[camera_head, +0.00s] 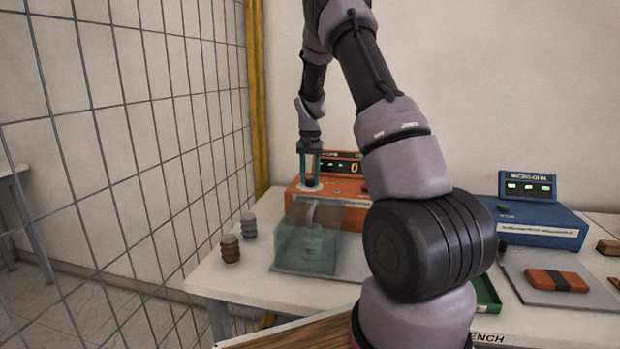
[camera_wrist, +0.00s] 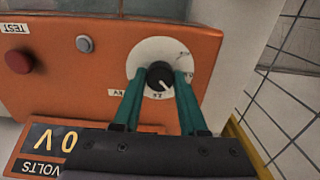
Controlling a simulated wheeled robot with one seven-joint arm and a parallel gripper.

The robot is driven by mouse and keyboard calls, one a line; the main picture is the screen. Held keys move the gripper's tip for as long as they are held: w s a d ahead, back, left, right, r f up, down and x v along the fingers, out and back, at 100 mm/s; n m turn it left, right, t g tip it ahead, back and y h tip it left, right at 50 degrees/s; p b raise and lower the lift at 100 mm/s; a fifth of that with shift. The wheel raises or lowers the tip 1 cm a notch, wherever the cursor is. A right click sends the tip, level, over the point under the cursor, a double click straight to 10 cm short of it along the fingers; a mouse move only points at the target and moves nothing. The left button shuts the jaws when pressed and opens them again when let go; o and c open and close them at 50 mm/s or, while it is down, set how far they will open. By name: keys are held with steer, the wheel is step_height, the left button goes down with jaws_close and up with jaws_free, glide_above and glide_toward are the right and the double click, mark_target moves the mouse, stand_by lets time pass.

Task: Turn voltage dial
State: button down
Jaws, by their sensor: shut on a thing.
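The voltage dial (camera_wrist: 159,76) is a black knob with a pale pointer line on a round white scale plate (camera_wrist: 146,55), on top of an orange tester (camera_wrist: 60,77). My gripper (camera_wrist: 158,84) reaches down over the dial, and its two green fingers are shut on the knob from both sides. In the head view my gripper (camera_head: 309,180) points straight down onto the orange tester (camera_head: 292,194). The tester's display (camera_wrist: 54,141) reads 0 V beside the word VOLTS. Part of the tester is hidden behind my arm in the head view.
A red button (camera_wrist: 19,62) and a small grey-blue button (camera_wrist: 85,44) sit beside the dial. A clear box (camera_head: 308,237) stands before the tester. Ribbed bushings (camera_head: 230,249) stand left of it. A wire mesh fence (camera_head: 130,150) runs along the left. A blue device (camera_head: 540,222) stands at right.

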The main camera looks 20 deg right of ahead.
mark_target(310, 179)
steer(key=shift+c, duration=2.2)
jaws_free()
step_height(310, 179, up, 11)
